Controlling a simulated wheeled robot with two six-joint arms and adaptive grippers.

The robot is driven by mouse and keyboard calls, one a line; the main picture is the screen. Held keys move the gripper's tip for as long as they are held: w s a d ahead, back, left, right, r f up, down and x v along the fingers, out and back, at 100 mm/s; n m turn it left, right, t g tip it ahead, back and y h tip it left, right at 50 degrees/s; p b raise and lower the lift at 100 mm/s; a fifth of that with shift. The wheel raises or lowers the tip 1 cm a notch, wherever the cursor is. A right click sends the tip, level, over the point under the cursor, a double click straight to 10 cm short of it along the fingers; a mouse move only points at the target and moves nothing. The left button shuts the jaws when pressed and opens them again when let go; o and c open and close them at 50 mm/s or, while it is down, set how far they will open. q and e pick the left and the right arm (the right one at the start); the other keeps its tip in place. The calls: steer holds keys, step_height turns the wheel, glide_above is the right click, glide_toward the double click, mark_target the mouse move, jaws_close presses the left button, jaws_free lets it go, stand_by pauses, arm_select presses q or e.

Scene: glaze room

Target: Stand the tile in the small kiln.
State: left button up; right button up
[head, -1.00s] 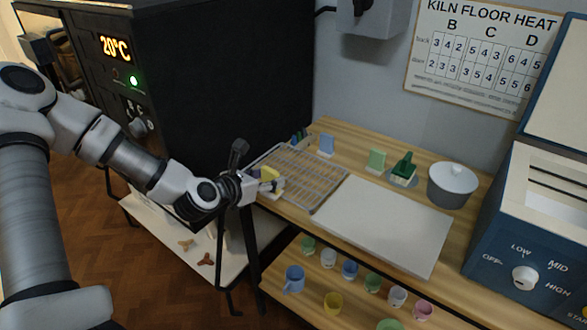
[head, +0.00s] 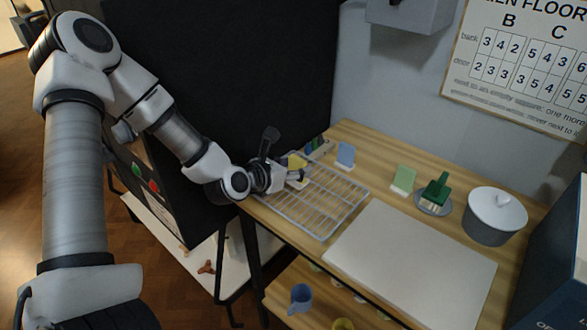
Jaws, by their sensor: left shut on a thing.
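My left gripper (head: 296,178) is shut on a yellow tile (head: 297,162) at the left end of a wire rack (head: 322,208). The fingers hide part of the tile, and I cannot tell whether it touches the rack. The small blue kiln (head: 548,270) stands at the far right, largely cut off by the picture's edge; its inside does not show. A blue tile (head: 345,154) and a pale green tile (head: 403,180) stand upright on the bench behind the rack. My right gripper is not in view.
A white board (head: 412,250) lies on the wooden bench right of the rack. A green brush (head: 436,190) on a dish and a lidded pot (head: 495,214) stand behind it. Cups (head: 300,298) stand on the lower shelf.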

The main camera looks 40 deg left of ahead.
arm_select(q)
steer(key=shift+w+a+f, duration=0.15)
steer(key=shift+w, duration=0.05)
steer(key=shift+s+f, duration=0.1)
steer(key=shift+s, duration=0.05)
steer(key=o, duration=1.2)
